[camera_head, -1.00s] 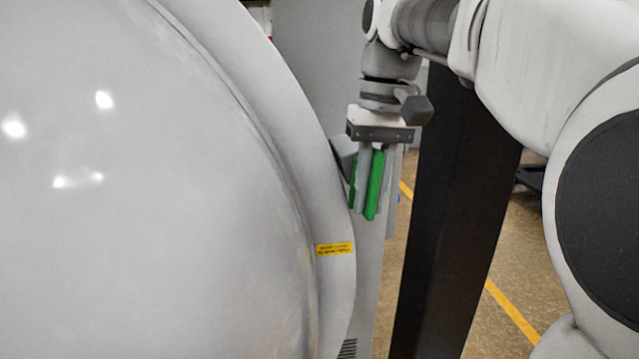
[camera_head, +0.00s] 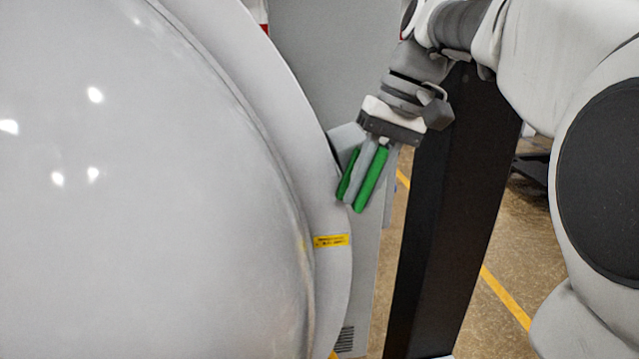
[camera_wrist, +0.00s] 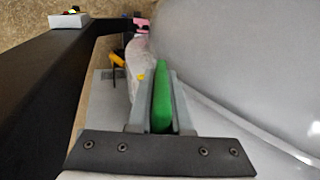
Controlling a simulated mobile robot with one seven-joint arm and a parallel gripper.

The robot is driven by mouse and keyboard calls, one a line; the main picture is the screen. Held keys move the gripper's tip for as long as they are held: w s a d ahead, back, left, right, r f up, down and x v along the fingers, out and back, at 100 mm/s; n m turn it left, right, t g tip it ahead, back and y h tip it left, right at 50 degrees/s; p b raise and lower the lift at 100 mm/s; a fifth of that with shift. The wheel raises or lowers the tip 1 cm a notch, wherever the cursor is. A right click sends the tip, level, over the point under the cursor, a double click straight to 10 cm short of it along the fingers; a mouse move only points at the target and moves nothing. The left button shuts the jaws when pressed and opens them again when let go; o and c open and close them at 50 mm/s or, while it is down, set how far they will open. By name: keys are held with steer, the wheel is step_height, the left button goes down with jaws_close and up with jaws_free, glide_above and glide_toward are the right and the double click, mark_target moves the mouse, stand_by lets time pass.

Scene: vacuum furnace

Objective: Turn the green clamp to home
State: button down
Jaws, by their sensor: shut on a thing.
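The green clamp (camera_head: 371,180) sits at the right rim of the big pale furnace door in the head view. It is tilted, its lower end leaning to the left. My gripper (camera_head: 358,190) is shut on it, with the grey fingers along the green bar. In the wrist view the green clamp (camera_wrist: 161,97) stands between the two fingers of my gripper (camera_wrist: 160,100). The part of the clamp nearest the palm is hidden by the gripper's dark plate.
The rounded furnace door (camera_head: 150,180) fills the left of the head view, with a yellow label (camera_head: 331,241) on its rim. A dark upright post (camera_head: 450,200) stands just right of the clamp. Floor with a yellow line (camera_head: 506,298) shows beyond it.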

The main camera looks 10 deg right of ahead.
steer(key=c, duration=0.8)
jaws_free()
steer(key=shift+c, duration=0.2)
